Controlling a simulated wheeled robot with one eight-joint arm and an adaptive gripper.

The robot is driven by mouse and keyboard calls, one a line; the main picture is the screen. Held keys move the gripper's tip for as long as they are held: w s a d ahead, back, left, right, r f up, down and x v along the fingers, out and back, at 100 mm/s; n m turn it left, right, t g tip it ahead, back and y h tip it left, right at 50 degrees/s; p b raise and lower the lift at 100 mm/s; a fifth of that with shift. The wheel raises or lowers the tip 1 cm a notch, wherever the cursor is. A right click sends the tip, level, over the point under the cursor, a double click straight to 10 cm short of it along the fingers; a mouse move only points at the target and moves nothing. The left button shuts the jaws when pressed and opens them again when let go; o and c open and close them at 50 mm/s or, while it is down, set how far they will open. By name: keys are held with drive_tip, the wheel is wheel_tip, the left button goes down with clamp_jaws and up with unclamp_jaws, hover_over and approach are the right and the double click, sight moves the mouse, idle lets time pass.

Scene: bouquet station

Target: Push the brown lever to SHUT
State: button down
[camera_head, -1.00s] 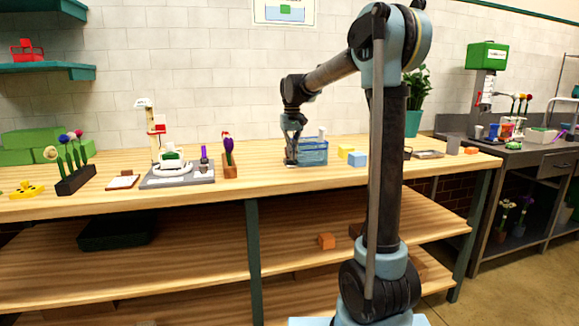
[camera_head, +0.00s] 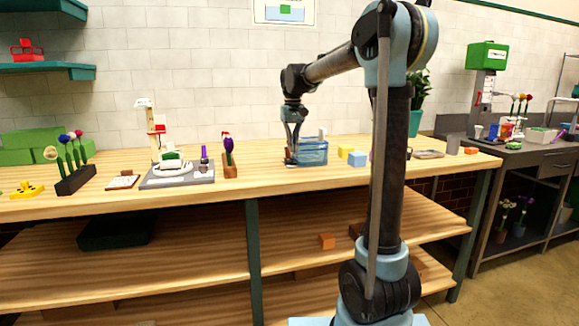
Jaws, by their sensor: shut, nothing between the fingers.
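A clear blue tank (camera_head: 314,153) stands on the wooden bench, right of centre. My gripper (camera_head: 291,160) points down at the tank's left end, with its fingers shut and nothing between them. A small brownish bit (camera_head: 288,154) shows beside the fingertips; it may be the brown lever, but it is too small to be sure. I cannot tell whether the fingers touch it. The gripper hides part of the tank's left end, and no SHUT marking is readable.
Yellow (camera_head: 345,152) and blue (camera_head: 357,159) blocks sit right of the tank. A purple flower in a brown holder (camera_head: 230,171) and a grey tray with a white device (camera_head: 177,178) stand to the left. Bench between the flower and tank is clear.

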drive_tip(key=shift+r, duration=1.85)
